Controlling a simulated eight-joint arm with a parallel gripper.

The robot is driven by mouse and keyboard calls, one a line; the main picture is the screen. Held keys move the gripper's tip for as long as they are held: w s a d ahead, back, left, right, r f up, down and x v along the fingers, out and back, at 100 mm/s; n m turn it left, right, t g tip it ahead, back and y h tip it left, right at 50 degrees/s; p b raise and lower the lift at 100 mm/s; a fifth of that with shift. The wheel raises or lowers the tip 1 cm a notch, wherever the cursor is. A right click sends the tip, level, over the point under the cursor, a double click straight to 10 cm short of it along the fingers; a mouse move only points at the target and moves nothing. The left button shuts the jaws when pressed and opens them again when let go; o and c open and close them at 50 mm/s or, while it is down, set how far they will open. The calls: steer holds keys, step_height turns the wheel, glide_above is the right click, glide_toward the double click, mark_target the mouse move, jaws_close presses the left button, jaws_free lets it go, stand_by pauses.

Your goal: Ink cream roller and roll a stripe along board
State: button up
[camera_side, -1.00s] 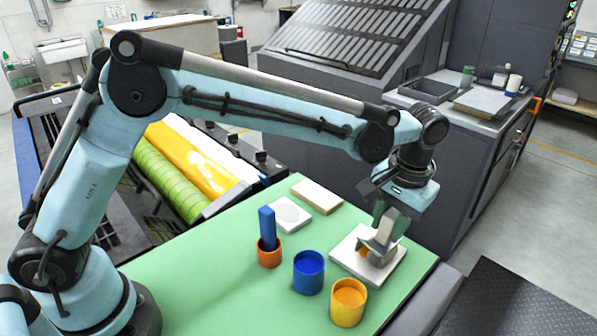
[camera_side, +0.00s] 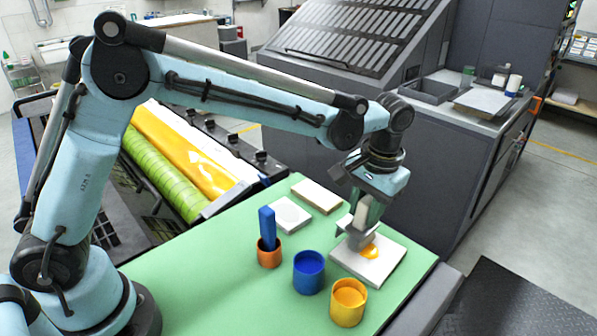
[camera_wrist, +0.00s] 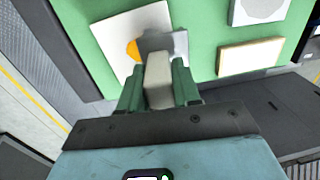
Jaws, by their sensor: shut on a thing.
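My gripper (camera_side: 364,203) is shut on the cream handle of the roller (camera_side: 361,213); in the wrist view the handle (camera_wrist: 158,80) stands between the green fingers (camera_wrist: 158,72). The roller's grey head (camera_wrist: 167,44) is over the white ink slab (camera_side: 385,264), towards its back left side in the side view. I cannot tell whether it touches. An orange-yellow ink patch (camera_side: 369,252) lies on the slab beside the head, and shows in the wrist view (camera_wrist: 132,49). The pale cream board (camera_side: 317,196) lies flat at the back of the green mat.
A white plate with a grey disc (camera_side: 290,215) lies beside the board. An orange cup (camera_side: 269,257) holds an upright blue block (camera_side: 267,227). A blue cup (camera_side: 309,271) and a yellow cup (camera_side: 348,302) stand in front of the slab. The green mat (camera_side: 210,275) is clear at front left.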

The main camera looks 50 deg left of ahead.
steer(key=shift+a, duration=0.5)
steer(key=shift+d, duration=1.9)
steer(key=shift+d+f, duration=0.15)
steer(key=shift+d, duration=1.45)
step_height(320, 180, up, 6)
steer(key=w+a+r, duration=0.1)
steer(key=w+a, duration=0.2)
steer(key=a, duration=0.6)
steer(key=w+a, duration=0.3)
steer(key=a, duration=0.6)
steer(key=shift+s+a+f, duration=0.1)
steer(key=shift+a+f, duration=0.05)
steer(key=shift+f, duration=1.2)
steer(key=shift+s+a+f, duration=0.1)
steer(key=shift+a+f, duration=0.05)
steer(key=shift+f, duration=1.2)
